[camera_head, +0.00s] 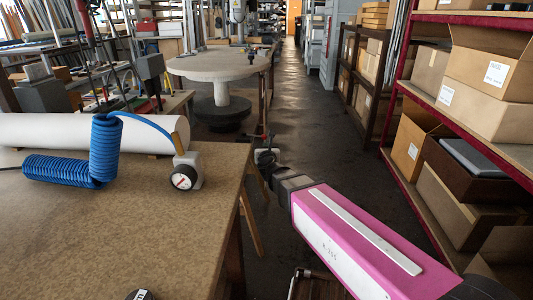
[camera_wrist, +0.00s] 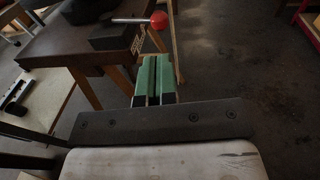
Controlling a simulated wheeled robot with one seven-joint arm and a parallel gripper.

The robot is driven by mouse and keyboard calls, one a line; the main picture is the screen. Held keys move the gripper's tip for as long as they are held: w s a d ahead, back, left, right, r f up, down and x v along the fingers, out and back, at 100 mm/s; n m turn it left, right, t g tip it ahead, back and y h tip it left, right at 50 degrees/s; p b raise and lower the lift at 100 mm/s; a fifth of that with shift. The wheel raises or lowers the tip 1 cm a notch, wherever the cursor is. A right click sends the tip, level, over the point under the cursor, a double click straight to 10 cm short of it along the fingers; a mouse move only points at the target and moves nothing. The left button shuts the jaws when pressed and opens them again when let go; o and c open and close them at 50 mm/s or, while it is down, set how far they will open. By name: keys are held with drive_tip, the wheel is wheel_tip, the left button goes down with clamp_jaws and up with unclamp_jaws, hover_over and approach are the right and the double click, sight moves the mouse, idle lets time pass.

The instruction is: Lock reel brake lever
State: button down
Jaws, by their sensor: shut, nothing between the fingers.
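A lever with a red ball knob (camera_wrist: 158,20) and a bright metal rod shows at the top of the wrist view. The rod runs left from the knob, above a dark block at the edge of a brown tabletop. My gripper (camera_wrist: 156,57) has green fingers side by side, shut and empty. The knob lies just beyond the fingertips in the picture, with a small gap between them. In the head view, my gripper (camera_head: 264,157) is small and dark past the right edge of the near bench, and its fingers cannot be made out. I cannot identify the reel for sure.
The near bench (camera_head: 130,230) carries a blue coiled hose (camera_head: 105,150), a gauge (camera_head: 183,178) and a white roll (camera_head: 60,132). A round table (camera_head: 218,66) stands behind. Shelves with cardboard boxes (camera_head: 490,100) line the right. The aisle floor (camera_head: 315,130) between is clear.

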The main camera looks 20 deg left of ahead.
sight(265, 138)
drive_tip(key=x, duration=0.7)
drive_tip(key=shift+w+a, duration=0.1)
drive_tip(key=shift+w, duration=0.2)
drive_tip(key=shift+w, duration=0.15)
